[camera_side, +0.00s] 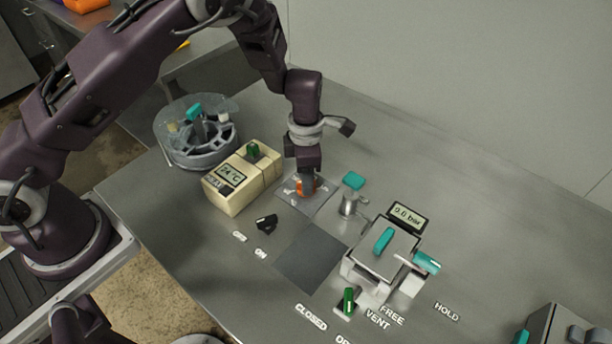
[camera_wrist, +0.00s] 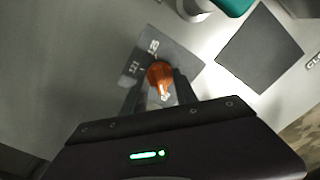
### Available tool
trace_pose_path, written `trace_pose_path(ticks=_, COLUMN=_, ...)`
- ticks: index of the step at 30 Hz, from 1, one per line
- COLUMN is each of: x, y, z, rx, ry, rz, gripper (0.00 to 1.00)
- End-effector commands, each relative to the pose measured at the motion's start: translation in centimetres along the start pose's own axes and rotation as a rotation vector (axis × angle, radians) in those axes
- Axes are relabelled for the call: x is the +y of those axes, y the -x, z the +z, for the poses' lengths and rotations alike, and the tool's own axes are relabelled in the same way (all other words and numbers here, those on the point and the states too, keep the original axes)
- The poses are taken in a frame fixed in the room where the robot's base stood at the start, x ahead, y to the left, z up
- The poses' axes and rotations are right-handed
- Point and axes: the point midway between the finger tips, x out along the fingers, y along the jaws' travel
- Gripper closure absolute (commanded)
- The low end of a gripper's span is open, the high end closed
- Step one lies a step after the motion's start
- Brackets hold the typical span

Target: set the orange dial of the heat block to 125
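The orange dial (camera_side: 304,187) sits on a grey plate on the bench, partly hidden by my gripper (camera_side: 308,184) in the side view. In the wrist view the orange dial (camera_wrist: 160,76) lies between the two fingers of my gripper (camera_wrist: 162,82), one on each side. The fingers look spread, with contact not clear. Marks 125 at the top and 121 at the left show around the dial. Its narrow end points down in the wrist view, towards a third, partly hidden mark. The cream heat block (camera_side: 236,182) beside it has a display reading 74 °C.
A round clear-rimmed rotor (camera_side: 196,132) stands behind the heat block. A teal-topped post (camera_side: 350,196) stands close right of the dial. A press unit (camera_side: 380,262) with teal handles reads 0.0 bar. A black switch (camera_side: 266,222) and a bare dark square (camera_side: 312,258) lie in front.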

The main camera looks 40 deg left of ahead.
Motion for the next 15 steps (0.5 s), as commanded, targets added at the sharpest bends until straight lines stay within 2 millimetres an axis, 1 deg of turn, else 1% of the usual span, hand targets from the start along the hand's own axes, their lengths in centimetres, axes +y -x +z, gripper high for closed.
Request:
trace_pose_path(ticks=3, x=0.00, y=0.04, z=0.00, rx=0.000, ry=-0.001, rz=0.000, gripper=0.65)
trace_pose_path(ticks=4, x=-0.01, y=0.04, z=0.00, rx=0.000, ry=-0.001, rz=0.000, gripper=0.69)
trace_pose_path(ticks=5, x=-0.01, y=0.05, z=0.00, rx=0.000, ry=-0.001, rz=0.000, gripper=0.75)
trace_pose_path(ticks=6, x=-0.01, y=0.05, z=0.00, rx=0.000, ry=-0.001, rz=0.000, gripper=0.83)
trace_pose_path(ticks=9, x=-0.01, y=0.06, z=0.00, rx=0.000, ry=-0.001, rz=0.000, gripper=1.00)
trace_pose_path(ticks=15, x=-0.01, y=0.08, z=-0.01, rx=0.000, ry=-0.002, rz=0.000, gripper=1.00)
